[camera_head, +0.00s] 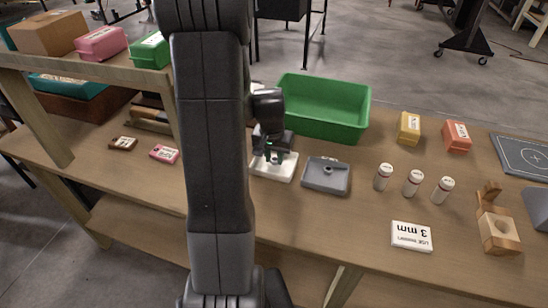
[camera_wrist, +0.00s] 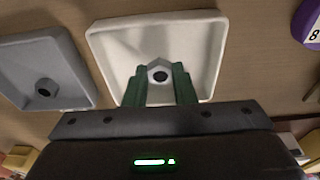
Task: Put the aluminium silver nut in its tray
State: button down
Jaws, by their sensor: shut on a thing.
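My gripper (camera_head: 274,156) is over the white tray (camera_head: 288,177). In the wrist view its green fingers (camera_wrist: 159,82) are shut on a pale silver hexagonal nut (camera_wrist: 158,73) with a dark hole. The nut is within the outline of the white tray (camera_wrist: 209,56); whether it touches the tray floor I cannot tell. In the head view the nut is too small and covered to make out. A grey tray (camera_head: 323,185) stands just right of the white one, with a darker grey nut (camera_head: 329,169) in it. That nut also shows in the wrist view (camera_wrist: 45,88).
A green bin (camera_head: 320,108) stands behind the trays. A shelf with boxes (camera_head: 101,43) is at left.

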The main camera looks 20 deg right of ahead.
jog(key=shift+f, duration=0.45)
jog(key=shift+f, duration=0.1)
jog(key=c, duration=1.2)
grip_release()
notch_tip(320, 180, up, 12)
jog(key=s+a, duration=0.1)
jog(key=shift+s, duration=0.2)
